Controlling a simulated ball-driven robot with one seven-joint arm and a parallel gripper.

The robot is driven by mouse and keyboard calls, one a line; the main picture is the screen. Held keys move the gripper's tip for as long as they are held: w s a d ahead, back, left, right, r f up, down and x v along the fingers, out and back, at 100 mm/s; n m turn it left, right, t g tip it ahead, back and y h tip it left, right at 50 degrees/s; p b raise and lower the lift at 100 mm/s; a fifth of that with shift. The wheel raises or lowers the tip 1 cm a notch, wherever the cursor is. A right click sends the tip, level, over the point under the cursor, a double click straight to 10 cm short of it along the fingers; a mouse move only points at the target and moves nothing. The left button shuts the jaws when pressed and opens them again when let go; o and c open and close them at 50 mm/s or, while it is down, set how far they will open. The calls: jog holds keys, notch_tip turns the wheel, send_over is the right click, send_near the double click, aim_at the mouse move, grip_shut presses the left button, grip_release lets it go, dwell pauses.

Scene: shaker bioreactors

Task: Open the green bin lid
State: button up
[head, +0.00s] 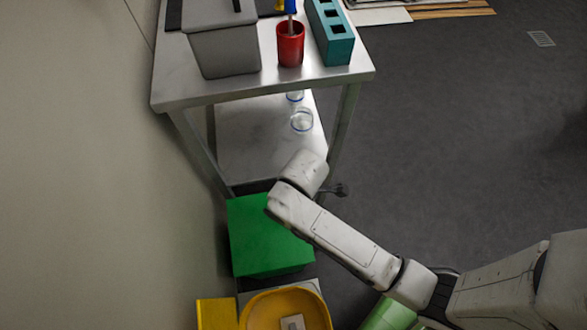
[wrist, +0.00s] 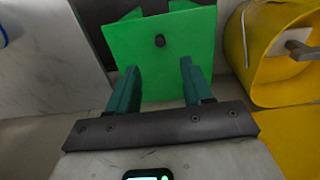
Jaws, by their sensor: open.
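The green bin (head: 268,238) stands on the floor by the near end of the metal table, and its flat green top looks shut in the head view. I see no clear contact with the knob. In the head view my arm's end is over the bin's far right corner and hides the fingers.
A yellow bin (head: 247,315) with a round opening stands close beside the green one; it also shows in the wrist view (wrist: 240,48). The metal table (head: 330,82) carries a grey bin (head: 225,50), a red cup (head: 290,50) and a teal rack (head: 336,48). The floor at right is clear.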

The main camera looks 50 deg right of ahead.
aim_at(273, 228)
jog(key=f+n+b, duration=0.1)
jog(key=f, duration=0.4)
jog(key=w+a+f+n+b, duration=0.1)
jog(key=f+b, duration=0.1)
jog(key=f, duration=0.3)
jog(key=f+b, duration=0.2)
jog(key=f, duration=0.3)
jog(key=shift+w+a+f+n, duration=0.25)
jog(key=shift+w+f+n, duration=0.05)
jog(key=shift+w+n, duration=0.1)
grip_shut()
